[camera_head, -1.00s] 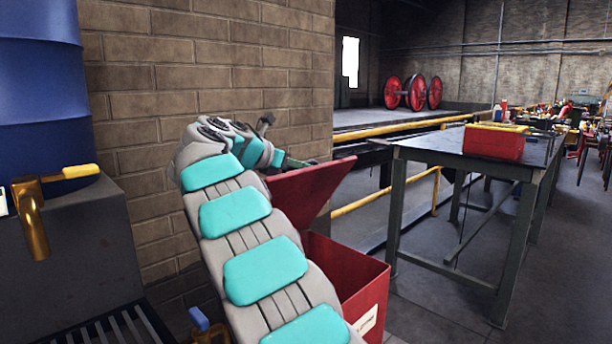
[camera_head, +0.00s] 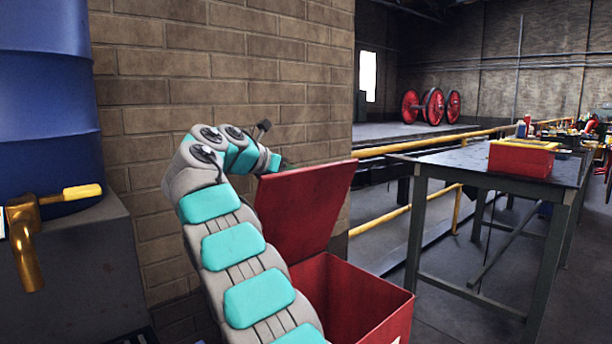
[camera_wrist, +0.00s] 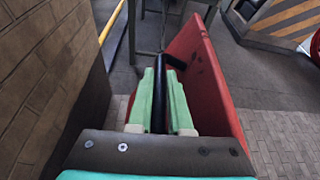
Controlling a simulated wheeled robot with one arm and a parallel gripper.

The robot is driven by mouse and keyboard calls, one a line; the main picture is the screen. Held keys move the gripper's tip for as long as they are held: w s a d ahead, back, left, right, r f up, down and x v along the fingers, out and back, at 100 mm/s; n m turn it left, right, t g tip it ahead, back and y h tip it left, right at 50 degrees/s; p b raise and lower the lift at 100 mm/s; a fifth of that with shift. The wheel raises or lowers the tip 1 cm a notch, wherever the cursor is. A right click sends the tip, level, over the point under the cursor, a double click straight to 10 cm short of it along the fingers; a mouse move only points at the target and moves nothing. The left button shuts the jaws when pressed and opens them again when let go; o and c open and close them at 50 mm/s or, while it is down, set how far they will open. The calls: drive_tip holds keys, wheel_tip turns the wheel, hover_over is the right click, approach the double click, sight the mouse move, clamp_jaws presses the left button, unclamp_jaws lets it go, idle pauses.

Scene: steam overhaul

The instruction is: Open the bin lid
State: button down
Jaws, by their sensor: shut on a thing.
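The red bin (camera_head: 352,303) stands on the floor right of my arm in the head view, its inside partly visible. Its red lid (camera_head: 302,208) is swung well up, tilted steeply, and its top edge is near the end of my arm. In the wrist view my gripper (camera_wrist: 160,95) has its two green fingers shut on a black bar handle (camera_wrist: 158,92). The lid (camera_wrist: 206,85) rises right beside the fingers there. In the head view the lid largely hides my fingers (camera_head: 274,162) and the handle.
A brick wall (camera_head: 235,80) stands close behind my arm. A blue drum (camera_head: 45,100) and a brass tap (camera_head: 25,240) are at the left. A dark metal table (camera_head: 470,172) with a red box (camera_head: 522,158) stands at the right. Yellow rails run behind it.

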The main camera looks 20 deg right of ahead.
drive_tip(key=shift+w+a, duration=0.15)
drive_tip(key=shift+w, duration=0.25)
idle(0.3)
drive_tip(key=c, duration=0.8)
unclamp_jaws()
drive_tip(key=shift+c, duration=0.2)
drive_tip(key=shift+r, duration=0.1)
